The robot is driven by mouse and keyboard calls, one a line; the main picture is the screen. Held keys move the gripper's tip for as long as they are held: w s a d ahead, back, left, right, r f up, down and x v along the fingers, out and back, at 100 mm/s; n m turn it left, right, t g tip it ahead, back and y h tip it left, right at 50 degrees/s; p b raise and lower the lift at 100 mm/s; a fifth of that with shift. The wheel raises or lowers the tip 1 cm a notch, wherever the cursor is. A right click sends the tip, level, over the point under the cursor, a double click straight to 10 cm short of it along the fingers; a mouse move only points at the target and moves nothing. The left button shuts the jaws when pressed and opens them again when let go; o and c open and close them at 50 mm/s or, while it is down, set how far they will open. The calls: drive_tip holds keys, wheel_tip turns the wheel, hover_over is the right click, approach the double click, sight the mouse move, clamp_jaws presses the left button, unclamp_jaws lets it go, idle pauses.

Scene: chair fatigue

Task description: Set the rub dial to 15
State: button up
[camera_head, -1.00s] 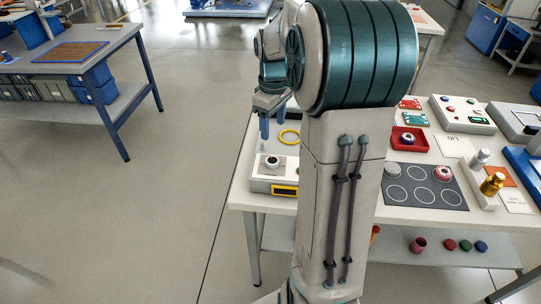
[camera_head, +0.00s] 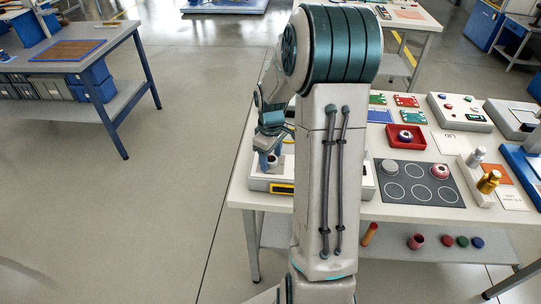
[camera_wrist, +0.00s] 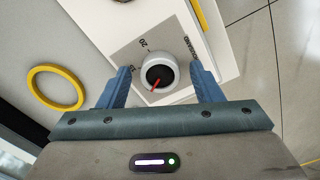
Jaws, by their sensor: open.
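The rub dial (camera_wrist: 159,72) is a white round knob with a dark top and a red pointer line. It sits on a grey scale plate (camera_wrist: 124,56) with printed marks, a "20" readable beside it. In the wrist view the red line slants toward the lower left; its exact reading is unclear. My gripper (camera_wrist: 160,68) is open, with one blue finger on each side of the dial. I cannot tell whether the fingers touch it. In the head view my gripper (camera_head: 268,161) is low over the pale dial box (camera_head: 258,184), which my arm partly hides.
A yellow ring (camera_wrist: 55,87) lies beside the dial box. The white table (camera_head: 402,213) also holds a red tray (camera_head: 407,146), a dark mat with circles (camera_head: 421,198) and a gold cylinder (camera_head: 489,182). Open floor lies left of the table.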

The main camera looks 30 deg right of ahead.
drive_tip(key=shift+c, duration=0.3)
drive_tip(key=c, duration=0.9)
drive_tip(key=shift+m, duration=0.4)
drive_tip(key=shift+m+b, duration=0.75)
drive_tip(key=shift+m, duration=0.25)
drive_tip(key=m+b, duration=0.1)
drive_tip(key=m, duration=0.2)
drive_tip(key=shift+w+m, duration=0.1)
drive_tip(key=shift+m, duration=0.2)
drive_tip(key=m+b, duration=0.1)
drive_tip(key=m, duration=0.4)
drive_tip(key=shift+r, duration=0.1)
drive_tip(key=shift+m, duration=0.3)
